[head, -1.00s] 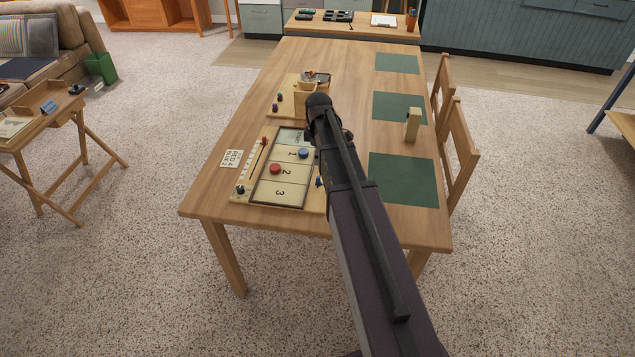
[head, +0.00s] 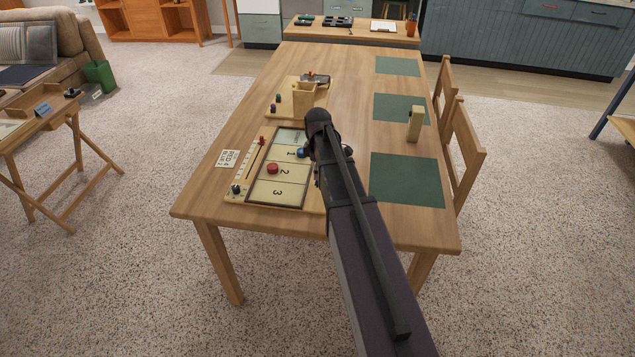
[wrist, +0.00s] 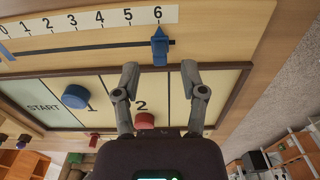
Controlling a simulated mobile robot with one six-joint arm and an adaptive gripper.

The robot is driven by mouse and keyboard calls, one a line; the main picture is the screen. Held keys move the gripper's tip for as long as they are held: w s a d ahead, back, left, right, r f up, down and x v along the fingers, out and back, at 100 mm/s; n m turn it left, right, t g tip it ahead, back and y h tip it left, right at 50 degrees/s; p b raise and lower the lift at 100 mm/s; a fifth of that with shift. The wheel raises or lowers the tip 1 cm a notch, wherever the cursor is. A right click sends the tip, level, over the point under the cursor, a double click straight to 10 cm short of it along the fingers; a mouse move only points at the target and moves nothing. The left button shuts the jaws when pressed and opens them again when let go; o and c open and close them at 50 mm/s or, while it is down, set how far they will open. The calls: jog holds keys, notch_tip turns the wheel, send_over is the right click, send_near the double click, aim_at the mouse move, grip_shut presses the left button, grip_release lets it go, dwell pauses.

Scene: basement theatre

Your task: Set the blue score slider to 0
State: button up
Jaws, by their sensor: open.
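The blue score slider (wrist: 159,48) stands on its dark track in the wrist view, by the 6 of the printed number strip (wrist: 95,20). The 0 is at the left end of that strip. My gripper (wrist: 160,72) is open and empty, its two fingers spread to either side of the slider's line. The fingertips show just below the slider in the picture; I cannot tell whether they touch it. In the head view my arm hides most of that side of the game board (head: 283,190) and the gripper's fingers.
A red disc (head: 272,169) and a blue disc (wrist: 75,96) lie on the board. A red slider (head: 262,140) is on the far-left scale. A score card (head: 228,158) lies left of the board. A wooden box (head: 304,96) stands behind it. Green mats (head: 407,180) and an upright wooden block (head: 415,124) are to the right.

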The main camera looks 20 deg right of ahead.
jog(key=shift+f+b, duration=1.25)
jog(key=shift+f, duration=0.3)
jog(key=shift+c, duration=0.2)
grip_shut()
